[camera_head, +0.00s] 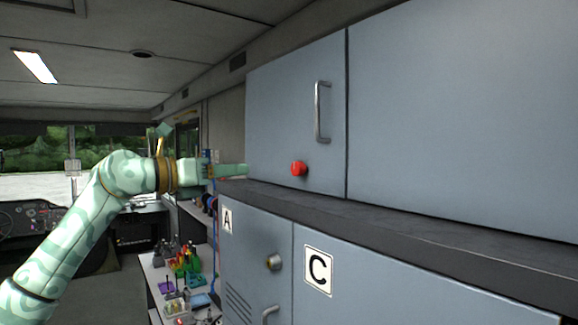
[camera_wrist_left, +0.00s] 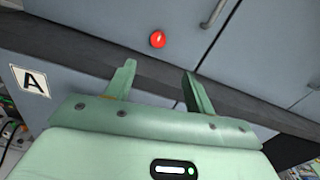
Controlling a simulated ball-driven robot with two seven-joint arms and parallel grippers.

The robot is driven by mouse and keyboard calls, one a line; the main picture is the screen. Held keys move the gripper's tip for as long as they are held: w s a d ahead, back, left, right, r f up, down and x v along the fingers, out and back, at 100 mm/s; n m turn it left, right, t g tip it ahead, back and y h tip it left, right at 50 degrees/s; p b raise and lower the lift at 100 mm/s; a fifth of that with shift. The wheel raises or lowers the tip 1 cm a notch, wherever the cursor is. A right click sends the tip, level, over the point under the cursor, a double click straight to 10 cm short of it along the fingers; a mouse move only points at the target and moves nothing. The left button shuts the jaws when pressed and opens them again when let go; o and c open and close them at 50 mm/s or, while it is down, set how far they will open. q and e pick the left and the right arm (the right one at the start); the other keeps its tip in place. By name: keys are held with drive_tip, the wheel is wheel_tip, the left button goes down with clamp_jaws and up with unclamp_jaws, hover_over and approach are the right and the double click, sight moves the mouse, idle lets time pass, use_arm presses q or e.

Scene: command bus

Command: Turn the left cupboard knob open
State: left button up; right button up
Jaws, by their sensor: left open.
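The red cupboard knob (camera_head: 299,169) sits low on the upper grey-blue cupboard door (camera_head: 285,110), below and left of a metal bar handle (camera_head: 322,112). In the left wrist view the knob (camera_wrist_left: 157,40) lies beyond the fingertips, roughly in line with the gap between them. My left gripper (camera_head: 240,170) is at the left edge of the cupboard front, left of the knob and apart from it. In the wrist view its two fingers (camera_wrist_left: 159,68) are spread with nothing between them. My right gripper is not in view.
A dark ledge (camera_head: 400,225) runs under the upper cupboards. A cluttered white bench (camera_head: 155,285) stands at the lower left.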

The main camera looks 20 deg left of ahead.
use_arm(q)
drive_tip(key=p, duration=0.3)
approach(294, 169)
drive_tip(key=x, duration=0.3)
drive_tip(key=p+x, duration=0.2)
drive_tip(key=x, duration=0.2)
drive_tip(key=shift+w+d+r, duration=0.15)
drive_tip(key=shift+w+d, duration=0.05)
drive_tip(key=shift+d, duration=0.1)
drive_tip(key=shift+w+d, duration=0.15)
drive_tip(key=shift+w, duration=0.2)
drive_tip(key=shift+s, duration=0.1)
drive_tip(key=c, duration=0.9)
drive_tip(key=shift+c, duration=0.4)
